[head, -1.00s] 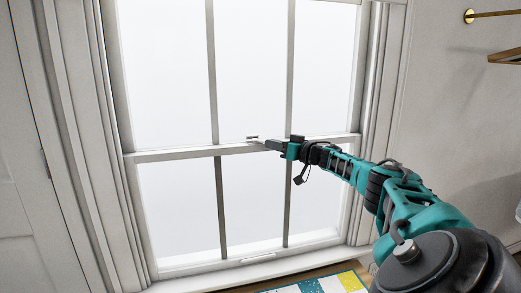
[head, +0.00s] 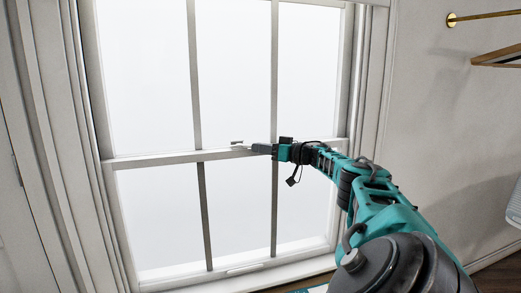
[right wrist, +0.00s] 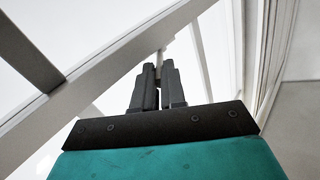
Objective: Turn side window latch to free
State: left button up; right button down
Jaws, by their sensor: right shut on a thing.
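The window latch (head: 237,143) is a small pale piece on the middle rail of the white sash window (head: 165,158). My right gripper (head: 254,148) reaches in from the right at the latch. In the right wrist view the dark fingers of my right gripper (right wrist: 158,68) are nearly together. They are shut on a thin pale part of the latch (right wrist: 160,55), mostly hidden between them. The fine position of the latch lever is too small to tell. My left gripper is in neither view.
The window's upright bars and glass lie close around my right gripper. The window sill (head: 240,268) runs below. At the right are a bare wall (head: 430,130), a brass rod (head: 490,14) and a wooden hanger (head: 497,58).

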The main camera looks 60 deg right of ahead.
jog(key=c, duration=1.2)
grip_release()
jog(key=shift+f, duration=0.1)
jog(key=s+p, duration=0.9)
jog(key=s, duration=0.3)
jog(key=shift+s+d+p, duration=0.15)
jog(key=shift+s+p, duration=0.2)
jog(key=shift+s, duration=0.05)
